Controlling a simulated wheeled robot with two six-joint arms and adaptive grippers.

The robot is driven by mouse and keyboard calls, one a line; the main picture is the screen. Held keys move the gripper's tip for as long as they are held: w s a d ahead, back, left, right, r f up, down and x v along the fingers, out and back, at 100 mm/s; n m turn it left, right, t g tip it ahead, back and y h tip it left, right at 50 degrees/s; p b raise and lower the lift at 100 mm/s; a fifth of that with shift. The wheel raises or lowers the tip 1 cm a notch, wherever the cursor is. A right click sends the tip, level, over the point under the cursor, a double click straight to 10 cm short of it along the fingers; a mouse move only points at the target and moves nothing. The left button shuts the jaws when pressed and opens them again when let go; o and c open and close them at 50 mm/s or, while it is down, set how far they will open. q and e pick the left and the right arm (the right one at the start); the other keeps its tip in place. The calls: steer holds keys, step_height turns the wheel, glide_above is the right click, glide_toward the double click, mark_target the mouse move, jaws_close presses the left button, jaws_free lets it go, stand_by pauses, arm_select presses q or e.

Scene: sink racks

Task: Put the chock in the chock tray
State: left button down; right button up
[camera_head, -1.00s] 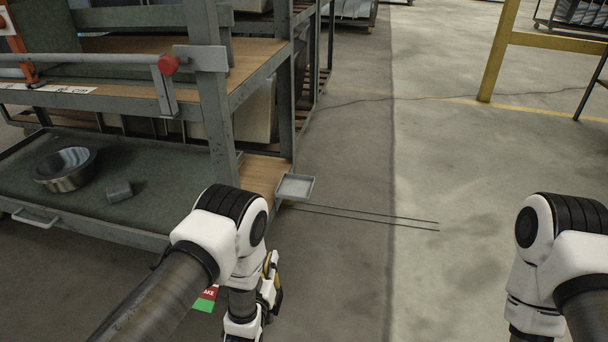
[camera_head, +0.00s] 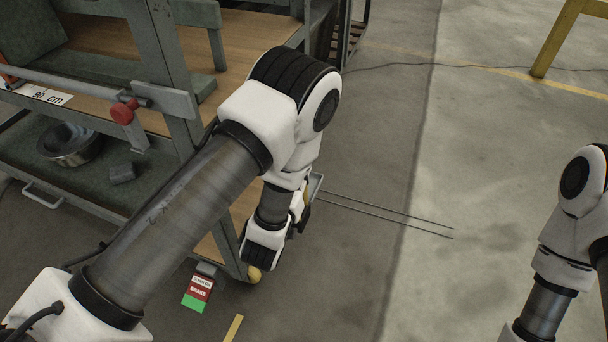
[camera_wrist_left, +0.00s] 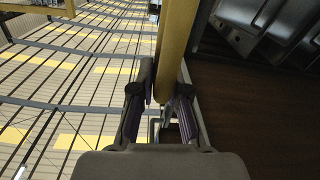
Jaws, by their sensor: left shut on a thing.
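The chock (camera_wrist_left: 176,40) looks like a yellow bar in the left wrist view, running up between the fingers of my left gripper (camera_wrist_left: 164,92). The gripper is shut on it. In the head view my left gripper (camera_head: 303,213) is mostly hidden behind my own wrist, with a little yellow of the chock (camera_head: 306,196) showing. The chock tray (camera_head: 316,184) is a small grey tray at the rack's near right corner. My left arm covers most of it, so I cannot tell the gap between chock and tray. My right gripper is outside the views.
The rack (camera_head: 165,60) stands at left with a red-knobbed bar (camera_head: 124,112). Its lower shelf holds a metal bowl (camera_head: 70,145) and a small grey block (camera_head: 122,173). A brake pedal (camera_head: 198,290) sticks out low in front. Open floor lies to the right.

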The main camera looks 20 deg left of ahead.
arm_select(q)
steer(key=w+a+f+b, duration=0.1)
steer(key=w+b, duration=0.3)
steer(key=w, duration=0.4)
steer(key=w+a+f+b, duration=0.1)
steer(key=w+f+b, duration=0.2)
steer(key=w, duration=0.5)
steer(key=shift+f+b, duration=0.2)
steer(key=shift+b, duration=0.6)
steer(key=c, duration=1.6)
jaws_free()
steer(key=shift+a+f, duration=0.15)
steer(key=shift+f, duration=0.05)
steer(key=o, duration=0.4)
steer(key=shift+o, duration=0.2)
steer(key=shift+r, duration=0.1)
